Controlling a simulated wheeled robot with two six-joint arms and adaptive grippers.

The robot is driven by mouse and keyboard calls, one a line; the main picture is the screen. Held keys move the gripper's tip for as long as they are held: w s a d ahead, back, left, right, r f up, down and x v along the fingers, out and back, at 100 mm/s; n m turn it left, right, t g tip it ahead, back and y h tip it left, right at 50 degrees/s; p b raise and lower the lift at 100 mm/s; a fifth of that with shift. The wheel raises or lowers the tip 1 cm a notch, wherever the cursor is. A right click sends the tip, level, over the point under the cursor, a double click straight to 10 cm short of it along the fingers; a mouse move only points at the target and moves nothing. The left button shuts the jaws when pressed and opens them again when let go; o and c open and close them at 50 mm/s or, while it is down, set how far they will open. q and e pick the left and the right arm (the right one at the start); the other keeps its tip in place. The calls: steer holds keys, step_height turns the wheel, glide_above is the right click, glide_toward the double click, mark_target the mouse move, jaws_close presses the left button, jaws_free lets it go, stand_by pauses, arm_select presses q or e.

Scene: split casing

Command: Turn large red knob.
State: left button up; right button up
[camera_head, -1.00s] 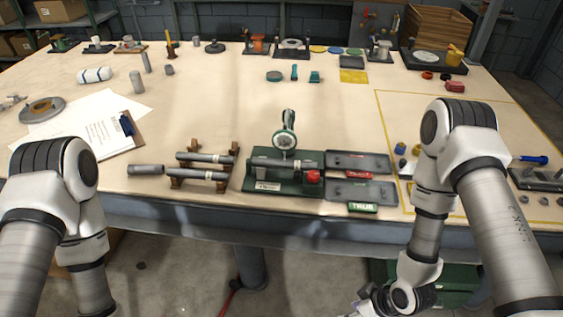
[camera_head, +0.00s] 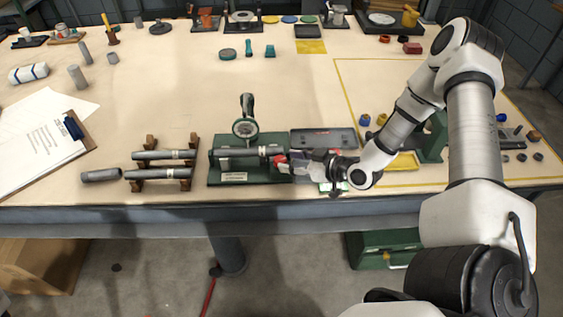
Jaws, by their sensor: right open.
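The large red knob (camera_head: 281,159) is on the right end of the green fixture (camera_head: 220,178), which holds a grey cylinder (camera_head: 232,153) lying level under a dial gauge (camera_head: 244,127). My right gripper (camera_head: 291,163) is open and comes in from the right, with its fingers at the knob. The fingers partly cover the knob, and I cannot tell whether they touch it. My left gripper is not in view.
A rack (camera_head: 187,173) with grey cylinders stands left of the fixture, and a loose cylinder (camera_head: 100,175) lies beside it. A dark tray (camera_head: 325,137) lies behind my right gripper. A clipboard (camera_head: 75,127) lies at left.

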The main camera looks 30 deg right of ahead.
mark_target(283, 160)
steer(key=shift+x, duration=0.9)
steer(key=shift+w+a+f, duration=0.15)
steer(key=shift+w+a, duration=0.15)
steer(key=shift+w, duration=0.15)
steer(key=c, duration=0.9)
steer(key=shift+f, duration=0.1)
